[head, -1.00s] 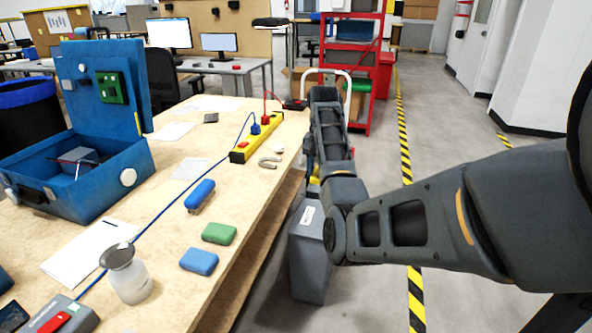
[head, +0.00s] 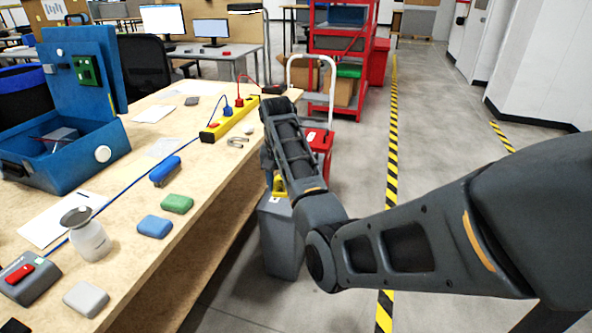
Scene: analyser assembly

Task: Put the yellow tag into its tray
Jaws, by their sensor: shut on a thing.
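My arm reaches in from the right and bends; its forearm stretches away along the table's right edge. My gripper (head: 269,172) is mostly hidden behind the forearm; only a dark part of it shows on the left side. The yellow tag (head: 279,187) shows as a small yellow piece just below it, partly covered by the forearm and in front of or above a grey bin. My gripper is shut on it. The fingertips cannot be made out. I cannot make out the tag's tray.
The grey bin (head: 281,238) stands on the floor beside the wooden table (head: 190,228). The table holds a blue case (head: 75,165), a yellow power strip (head: 229,123), a white bottle (head: 90,241) and small coloured blocks. A red shelf cart (head: 345,45) stands behind. The aisle at right is clear.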

